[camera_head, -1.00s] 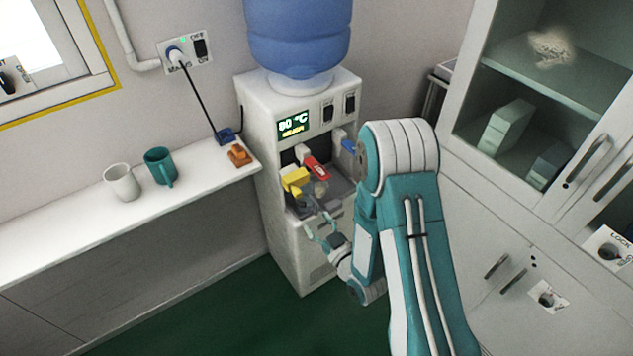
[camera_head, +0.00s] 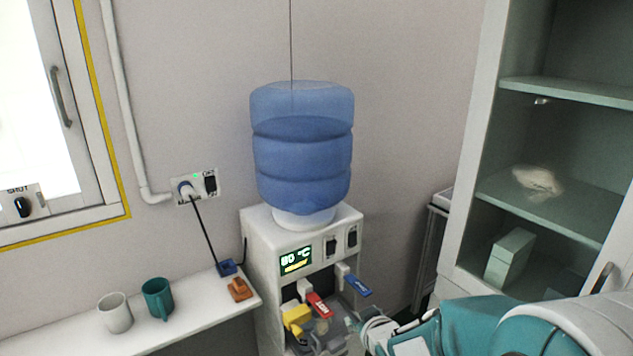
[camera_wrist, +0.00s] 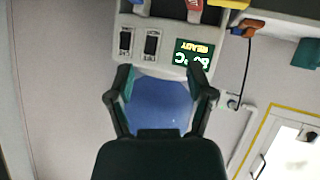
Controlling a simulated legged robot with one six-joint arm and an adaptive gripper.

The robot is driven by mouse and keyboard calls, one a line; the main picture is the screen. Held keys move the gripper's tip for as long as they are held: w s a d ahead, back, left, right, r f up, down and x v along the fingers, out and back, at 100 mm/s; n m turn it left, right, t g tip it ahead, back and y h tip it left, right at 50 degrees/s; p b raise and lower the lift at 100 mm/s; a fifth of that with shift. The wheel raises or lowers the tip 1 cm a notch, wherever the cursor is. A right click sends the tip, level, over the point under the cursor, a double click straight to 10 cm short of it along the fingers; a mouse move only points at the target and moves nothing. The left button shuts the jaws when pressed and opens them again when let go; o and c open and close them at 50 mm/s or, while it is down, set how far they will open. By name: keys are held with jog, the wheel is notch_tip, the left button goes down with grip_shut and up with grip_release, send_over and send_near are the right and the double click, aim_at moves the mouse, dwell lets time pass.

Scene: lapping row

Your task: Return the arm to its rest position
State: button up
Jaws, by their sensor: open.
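My arm (camera_head: 500,325) reaches in from the lower right of the head view, its forearm pointing left toward the front of the water dispenser (camera_head: 262,250). My gripper (camera_wrist: 160,75) is open and empty in the wrist view, its two fingers spread apart. The wrist view is upside down. The dispenser's display and switches and its blue bottle (camera_head: 302,155) lie beyond the fingers there; I see no contact. In the head view the gripper's end is small and partly lost among the dispenser's taps, so its exact place there is hard to tell.
The dispenser has a red tap lever (camera_head: 319,305), a blue lever (camera_head: 357,286) and a yellow part (camera_head: 297,316). A white mug (camera_head: 115,313) and a teal mug (camera_head: 158,298) stand on the left shelf (camera_head: 196,320). A glass-front cabinet (camera_head: 478,200) stands at right.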

jog(key=s+d+r+m+g, duration=0.1)
jog(key=s+r, duration=0.3)
jog(key=s, duration=0.4)
jog(key=s+d+r+m+g+h, duration=0.1)
jog(key=s+d+r+m+g, duration=0.1)
jog(key=s, duration=0.6)
jog(key=s+d+r+m+g+h, duration=0.1)
jog(key=s+d+r+m+g, duration=0.1)
jog(key=s+r, duration=0.4)
jog(key=s+g, duration=0.1)
jog(key=s, duration=0.1)
jog(key=shift+s+d, duration=0.3)
jog(key=shift+d, duration=0.05)
